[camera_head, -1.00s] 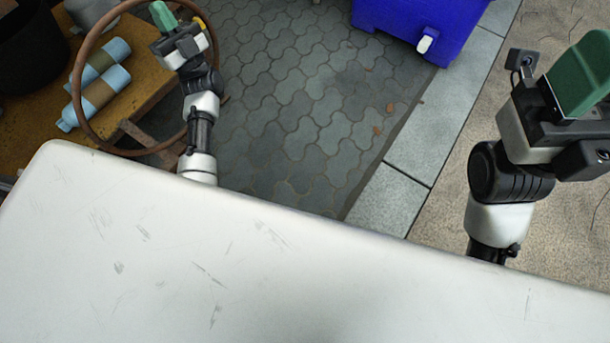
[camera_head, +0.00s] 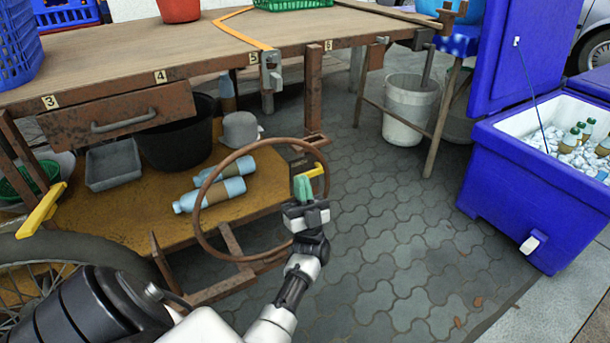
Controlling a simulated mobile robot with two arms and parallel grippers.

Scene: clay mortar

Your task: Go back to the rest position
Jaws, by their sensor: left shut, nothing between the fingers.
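My left gripper (camera_head: 303,192) has green fingers that are closed together with nothing between them. It is held up in front of the right side of a brown steering ring (camera_head: 200,222), in the lower middle of the picture. I cannot tell whether the gripper touches the ring. My left arm comes in from the bottom left. My right gripper is out of the picture.
A cart with a wooden top (camera_head: 130,48) and a drawer (camera_head: 117,118) stands at the left. Its lower shelf (camera_head: 150,205) holds two blue bottles (camera_head: 208,194) and a black bucket (camera_head: 172,150). A blue cooler (camera_head: 520,198) stands open at the right. Paving (camera_head: 400,235) between them is clear.

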